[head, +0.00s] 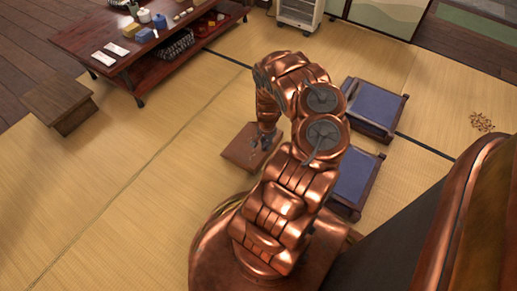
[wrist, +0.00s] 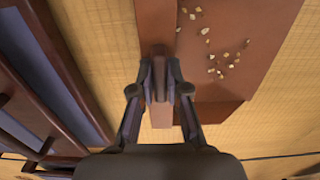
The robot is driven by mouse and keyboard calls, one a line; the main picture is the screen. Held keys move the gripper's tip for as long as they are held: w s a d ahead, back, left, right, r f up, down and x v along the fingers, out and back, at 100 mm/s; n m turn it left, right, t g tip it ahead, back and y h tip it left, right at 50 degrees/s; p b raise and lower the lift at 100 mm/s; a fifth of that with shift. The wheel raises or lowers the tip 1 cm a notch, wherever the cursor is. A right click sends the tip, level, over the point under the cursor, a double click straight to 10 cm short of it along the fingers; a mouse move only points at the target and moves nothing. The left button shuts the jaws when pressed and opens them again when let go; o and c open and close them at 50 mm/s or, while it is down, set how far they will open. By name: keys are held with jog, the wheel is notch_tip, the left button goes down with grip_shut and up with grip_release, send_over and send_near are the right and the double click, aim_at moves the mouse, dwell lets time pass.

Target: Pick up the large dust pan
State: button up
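The large dust pan (wrist: 232,65) is a flat reddish-brown pan with several pale crumbs on it, filling the upper right of the wrist view. In the head view the dust pan (head: 238,152) is just left of my forearm, low over or on the tatami; I cannot tell whether it touches. My gripper (wrist: 161,72) has its fingers drawn in on both sides of the pan's handle (wrist: 161,116). The fingers look closed against the handle. In the head view my gripper (head: 267,140) points down at the pan's right side, its tips partly hidden.
Blue cushioned floor seats (head: 372,106) with dark frames stand close on the right. A low table (head: 140,50) with cups and papers is at the upper left, beside a small wooden stool (head: 58,100). Crumbs (head: 482,121) lie on the far right mat.

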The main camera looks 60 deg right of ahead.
grip_shut()
notch_tip(320, 180, up, 32)
jog(key=p, duration=2.3)
jog(key=shift+p, duration=0.3)
jog(key=shift+r, duration=0.15)
